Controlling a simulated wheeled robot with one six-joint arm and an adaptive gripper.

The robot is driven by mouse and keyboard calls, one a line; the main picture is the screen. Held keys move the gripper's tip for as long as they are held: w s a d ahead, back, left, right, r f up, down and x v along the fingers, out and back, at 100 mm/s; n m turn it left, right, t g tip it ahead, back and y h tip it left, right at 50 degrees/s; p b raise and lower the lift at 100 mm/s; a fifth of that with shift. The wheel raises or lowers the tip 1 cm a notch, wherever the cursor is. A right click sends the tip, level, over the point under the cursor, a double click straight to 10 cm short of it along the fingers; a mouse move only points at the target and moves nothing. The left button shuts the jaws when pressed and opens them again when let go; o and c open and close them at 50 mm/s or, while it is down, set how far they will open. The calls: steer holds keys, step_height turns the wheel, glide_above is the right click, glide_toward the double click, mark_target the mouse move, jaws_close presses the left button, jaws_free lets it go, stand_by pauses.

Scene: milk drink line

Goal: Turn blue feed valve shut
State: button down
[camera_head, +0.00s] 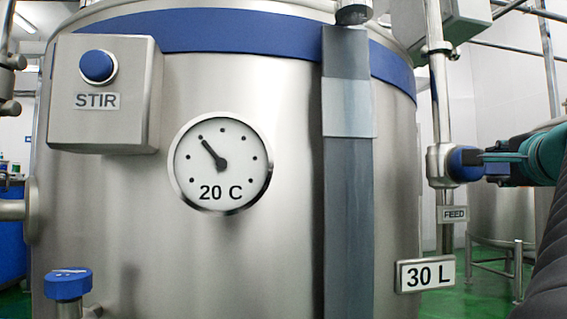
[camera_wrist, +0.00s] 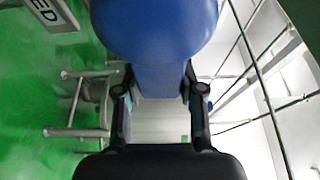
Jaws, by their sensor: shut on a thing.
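The blue feed valve (camera_head: 463,163) is on the vertical steel pipe at the right, above the FEED label (camera_head: 454,214). My gripper (camera_head: 484,158) reaches it from the right, its fingers at the blue part. In the wrist view, the round blue valve body (camera_wrist: 155,30) fills the top, and its narrower blue part lies between the two dark fingers of my gripper (camera_wrist: 158,85). My gripper is shut on this blue part. How far the valve is turned cannot be told.
The big steel tank (camera_head: 240,240) fills the middle. It carries a STIR box (camera_head: 105,130), a 20 C dial (camera_head: 220,160) and a grey vertical strip (camera_head: 347,220). A 30 L sign (camera_head: 425,274) is below the valve. Another blue knob (camera_head: 68,286) is at lower left.

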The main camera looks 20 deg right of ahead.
steer(key=shift+d+f, duration=0.1)
steer(key=shift+f, duration=0.1)
steer(key=c, duration=0.7)
jaws_free()
steer(key=shift+r, duration=0.1)
steer(key=shift+s, duration=0.1)
steer(key=shift+v, duration=5.95)
